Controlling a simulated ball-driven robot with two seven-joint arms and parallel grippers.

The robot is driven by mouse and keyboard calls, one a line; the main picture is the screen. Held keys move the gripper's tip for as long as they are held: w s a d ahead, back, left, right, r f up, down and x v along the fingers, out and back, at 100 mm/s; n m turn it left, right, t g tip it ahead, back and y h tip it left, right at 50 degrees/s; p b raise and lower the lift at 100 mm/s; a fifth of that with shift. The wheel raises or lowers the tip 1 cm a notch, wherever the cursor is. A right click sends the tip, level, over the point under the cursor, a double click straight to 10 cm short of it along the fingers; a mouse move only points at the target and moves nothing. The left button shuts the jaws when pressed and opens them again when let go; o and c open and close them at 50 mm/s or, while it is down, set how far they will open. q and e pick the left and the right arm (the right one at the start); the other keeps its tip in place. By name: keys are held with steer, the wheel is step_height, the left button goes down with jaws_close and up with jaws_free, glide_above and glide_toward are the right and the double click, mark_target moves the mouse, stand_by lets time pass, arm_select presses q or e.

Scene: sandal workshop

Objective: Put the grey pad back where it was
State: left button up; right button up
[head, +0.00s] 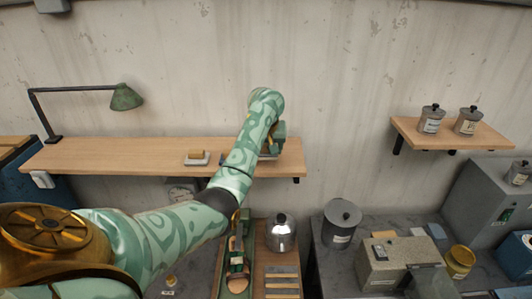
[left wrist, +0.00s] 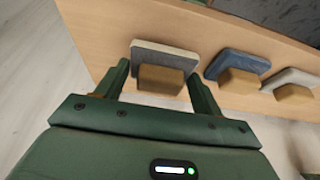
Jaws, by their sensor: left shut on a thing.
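My left gripper (left wrist: 158,72) is shut on the grey pad (left wrist: 165,56), which has a tan block (left wrist: 162,79) as its back, between the two fingers. The pad is over the long wooden shelf (left wrist: 100,45); I cannot tell whether it touches it. In the head view the left hand (head: 277,137) is at the shelf's right end, and my arm hides most of the pad. A blue pad (left wrist: 238,65) and a whitish pad (left wrist: 291,79) with tan blocks stand in a row beside it. The whitish one also shows in the head view (head: 198,160). My right gripper is not in view.
A green lamp (head: 126,97) stands at the shelf's left. Below are a kettle (head: 281,234), a lidded grey pot (head: 342,221) and a sandal (head: 236,262) on the bench. A smaller shelf (head: 455,137) with two jars is at right. The shelf's left part is clear.

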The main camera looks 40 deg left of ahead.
arm_select(q)
step_height(320, 180, down, 2)
steer(key=shift+f, duration=0.1)
steer(key=o, duration=0.9)
steer(key=shift+f, duration=0.1)
steer(key=v, duration=1.2)
steer(key=shift+w+r, duration=0.1)
steer(key=shift+r, duration=0.15)
